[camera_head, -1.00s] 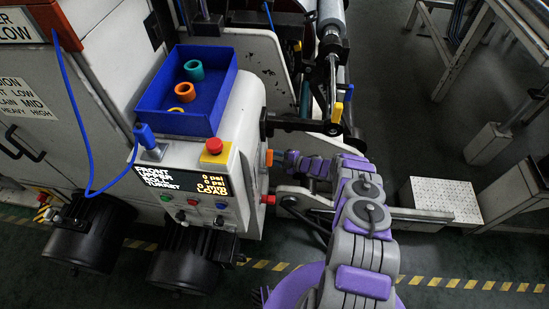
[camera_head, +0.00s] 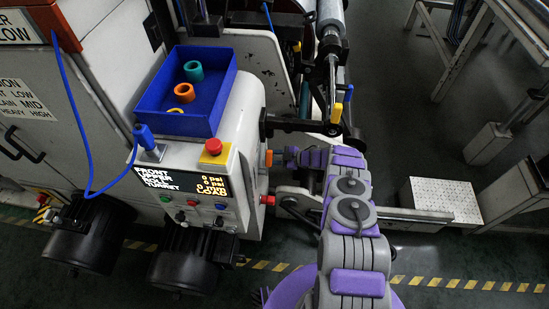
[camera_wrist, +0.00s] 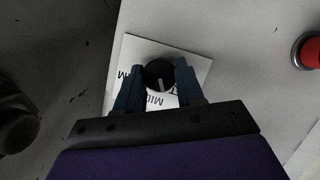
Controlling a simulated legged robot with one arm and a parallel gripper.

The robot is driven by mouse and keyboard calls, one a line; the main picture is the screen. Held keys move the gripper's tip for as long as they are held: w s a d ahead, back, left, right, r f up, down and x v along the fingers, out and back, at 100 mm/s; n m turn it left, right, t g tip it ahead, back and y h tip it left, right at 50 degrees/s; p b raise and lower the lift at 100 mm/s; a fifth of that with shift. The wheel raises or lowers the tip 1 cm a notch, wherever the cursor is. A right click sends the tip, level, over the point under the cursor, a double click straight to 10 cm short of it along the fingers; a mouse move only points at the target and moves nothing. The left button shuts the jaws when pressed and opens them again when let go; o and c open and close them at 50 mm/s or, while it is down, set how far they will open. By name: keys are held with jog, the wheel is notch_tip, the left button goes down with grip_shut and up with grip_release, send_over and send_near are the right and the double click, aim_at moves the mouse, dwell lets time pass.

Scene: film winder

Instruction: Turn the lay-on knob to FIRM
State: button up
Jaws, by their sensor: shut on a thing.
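The lay-on knob (camera_wrist: 159,73) is round and black with a pale pointer line. In the wrist view it sits between the two blue-grey fingers of my gripper (camera_wrist: 159,78), which is shut on it. The pointer aims down in the picture, toward the printed MID on the white label plate (camera_wrist: 197,68). Part of a word ending in M shows left of the knob and a T shows right; the fingers hide the rest. In the head view my gripper (camera_head: 279,157) is at the right side of the white console (camera_head: 243,125); the knob cannot be made out there.
A red button (camera_wrist: 309,51) lies right of the label on the same panel. In the head view, an orange part (camera_head: 269,158) and a red button (camera_head: 267,199) are near my gripper. A blue bin (camera_head: 206,119) sits on the console. A black bar (camera_head: 295,124) passes above my arm.

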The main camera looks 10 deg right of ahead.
jog(key=shift+a+m+g, duration=0.15)
jog(key=shift+m+g, duration=0.15)
jog(key=shift+m, duration=0.1)
dwell(0.3)
jog(key=o, duration=1)
jog(key=shift+o, duration=0.2)
jog(key=shift+r, duration=0.1)
jog(key=p+v, duration=0.4)
jog(key=v, duration=1.3)
jog(key=shift+d, duration=0.25)
